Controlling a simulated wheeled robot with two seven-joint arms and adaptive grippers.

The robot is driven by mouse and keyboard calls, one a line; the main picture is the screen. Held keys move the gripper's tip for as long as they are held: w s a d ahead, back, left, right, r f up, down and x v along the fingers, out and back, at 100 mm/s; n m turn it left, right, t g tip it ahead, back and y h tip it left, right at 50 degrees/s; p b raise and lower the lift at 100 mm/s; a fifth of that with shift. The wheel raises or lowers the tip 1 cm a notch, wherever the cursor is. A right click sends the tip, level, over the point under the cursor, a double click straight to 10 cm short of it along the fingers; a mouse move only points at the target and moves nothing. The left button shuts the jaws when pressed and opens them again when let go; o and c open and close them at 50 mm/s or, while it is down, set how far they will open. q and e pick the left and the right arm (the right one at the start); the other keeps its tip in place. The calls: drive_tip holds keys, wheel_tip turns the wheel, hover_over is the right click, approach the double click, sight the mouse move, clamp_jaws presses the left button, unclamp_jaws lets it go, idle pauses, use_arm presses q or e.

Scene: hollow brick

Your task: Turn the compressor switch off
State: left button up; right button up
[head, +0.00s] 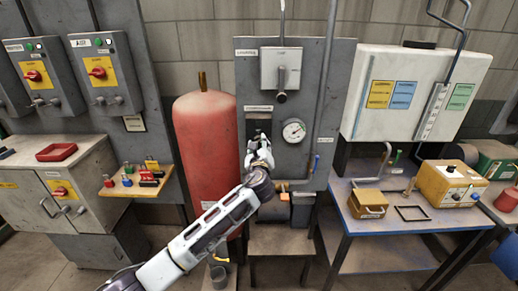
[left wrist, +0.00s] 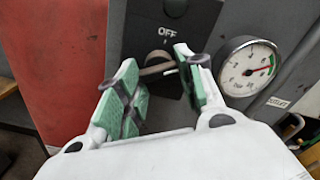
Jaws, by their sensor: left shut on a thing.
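The compressor switch (left wrist: 158,58) is a small rotary knob with a pale lever, on a dark plate (head: 258,122) with the word OFF above the knob. My left gripper (head: 259,150) is in front of this plate, beside the gauge. In the left wrist view the green-padded fingers of my left gripper (left wrist: 156,68) stand on either side of the lever and are shut on it. The lever lies nearly level, slightly tilted. In the head view my gripper hides the knob. My right gripper is not in view.
A round pressure gauge (head: 293,130) sits close right of the switch, and a red tank (head: 205,140) stands to the left. A grey switch box (head: 281,68) is above. A blue-topped table (head: 405,215) with a yellow box (head: 450,183) stands at right.

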use_arm(q)
drive_tip(key=n+b, duration=0.2)
drive_tip(key=n, duration=0.3)
drive_tip(key=shift+d+n, duration=0.1)
drive_tip(key=shift+n, duration=0.2)
drive_tip(key=n+b, duration=0.2)
drive_tip(key=n, duration=0.4)
drive_tip(key=shift+r+b, duration=0.15)
drive_tip(key=shift+b, duration=0.2)
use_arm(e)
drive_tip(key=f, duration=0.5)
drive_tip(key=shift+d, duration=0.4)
use_arm(q)
drive_tip(key=o, duration=1)
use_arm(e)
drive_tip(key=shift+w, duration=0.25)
use_arm(q)
drive_tip(key=shift+s, duration=0.15)
